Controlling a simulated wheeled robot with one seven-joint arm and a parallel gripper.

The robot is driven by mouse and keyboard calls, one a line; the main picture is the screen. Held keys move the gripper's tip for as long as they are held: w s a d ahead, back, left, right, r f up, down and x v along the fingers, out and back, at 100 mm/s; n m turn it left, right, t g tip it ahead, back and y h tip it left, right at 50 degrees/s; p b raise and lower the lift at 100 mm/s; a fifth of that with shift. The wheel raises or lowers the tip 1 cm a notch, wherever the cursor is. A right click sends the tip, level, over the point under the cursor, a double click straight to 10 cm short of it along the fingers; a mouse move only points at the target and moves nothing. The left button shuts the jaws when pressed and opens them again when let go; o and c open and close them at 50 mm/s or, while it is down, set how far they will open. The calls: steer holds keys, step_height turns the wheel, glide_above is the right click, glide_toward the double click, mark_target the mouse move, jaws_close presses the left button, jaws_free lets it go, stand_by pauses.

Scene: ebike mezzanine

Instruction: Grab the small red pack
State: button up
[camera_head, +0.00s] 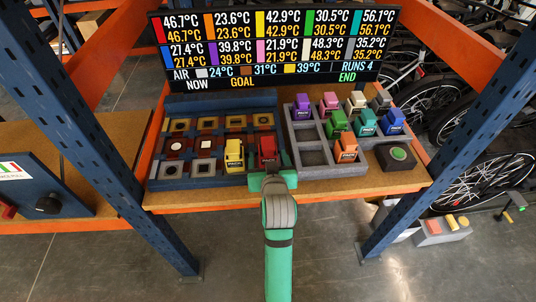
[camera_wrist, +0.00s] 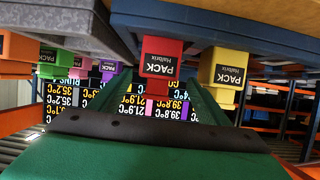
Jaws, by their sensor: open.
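The small red pack (camera_head: 267,147) stands at the front right of the blue slotted board, just right of a yellow pack (camera_head: 234,155). My gripper (camera_head: 271,180) is right in front of the red pack, at the shelf's front edge. In the wrist view, which looks upside down, the red pack (camera_wrist: 160,62) with its black "PACK" label shows centred between the two green fingers of my open gripper (camera_wrist: 158,88). I cannot tell whether the fingers reach around its sides. The yellow pack (camera_wrist: 223,68) is just outside the right finger there.
The blue board (camera_head: 190,183) holds several square slots. A grey tray (camera_head: 318,158) on the right holds several coloured packs, with an orange pack (camera_head: 346,148) nearest. A dark box with a green button (camera_head: 398,153) is at the right. Blue posts (camera_head: 410,135) flank the shelf; a display panel (camera_head: 270,48) stands behind.

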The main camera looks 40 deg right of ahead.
mark_target(269, 156)
steer(key=x, duration=0.4)
steer(key=shift+s+d, duration=0.15)
steer(key=shift+s, duration=0.05)
steer(key=shift+w+f, duration=0.2)
steer(key=shift+w, duration=0.3)
steer(key=shift+s+d, duration=0.2)
steer(key=shift+d, duration=0.1)
steer(key=shift+c, duration=0.9)
steer(key=c, duration=1.5)
steer(key=shift+o, duration=0.2)
steer(key=shift+a, duration=0.15)
steer(key=shift+r, duration=0.15)
